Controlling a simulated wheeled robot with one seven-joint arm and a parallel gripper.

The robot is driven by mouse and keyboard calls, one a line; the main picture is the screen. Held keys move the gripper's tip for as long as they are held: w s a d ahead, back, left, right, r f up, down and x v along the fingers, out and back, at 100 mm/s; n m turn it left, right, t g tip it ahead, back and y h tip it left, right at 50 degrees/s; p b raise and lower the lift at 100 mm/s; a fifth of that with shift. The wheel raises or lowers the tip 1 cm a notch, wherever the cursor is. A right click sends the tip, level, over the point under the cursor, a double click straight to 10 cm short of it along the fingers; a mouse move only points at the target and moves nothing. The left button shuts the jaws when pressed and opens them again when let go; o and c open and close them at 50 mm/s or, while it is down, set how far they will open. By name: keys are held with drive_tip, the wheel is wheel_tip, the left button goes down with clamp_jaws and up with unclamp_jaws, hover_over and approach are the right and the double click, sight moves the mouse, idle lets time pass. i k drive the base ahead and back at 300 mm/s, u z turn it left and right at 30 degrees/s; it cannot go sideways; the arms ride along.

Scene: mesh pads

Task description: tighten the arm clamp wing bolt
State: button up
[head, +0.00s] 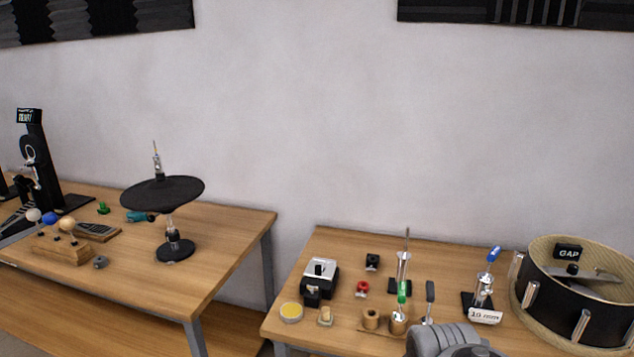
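I cannot tell for certain which part is the arm clamp wing bolt. One candidate is a silver clamp post (484,289) with a blue tip (493,254), on a black base on the right table, with a white "10 mm" label (485,317). Another silver post (403,268) with a thin rod stands left of it, on a black base. A green-handled piece (402,290) and a dark-handled tool (430,295) stand upright in front of it. A grey rounded part of my arm shows at the bottom edge; my gripper itself is not in view.
On the right table (330,246) are a drum (545,310) with a "GAP" block, a black-and-silver box (319,278), a red knob (362,288) and a yellow tin (291,312). The left table holds a black round pad (162,194) on a stand and a pedal. A gap separates the tables.

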sight(486, 291)
drive_tip(key=u, duration=1.9)
drive_tip(key=k, duration=0.85)
drive_tip(key=z, duration=1.35)
drive_tip(key=i, duration=0.5)
drive_tip(key=u, duration=0.05)
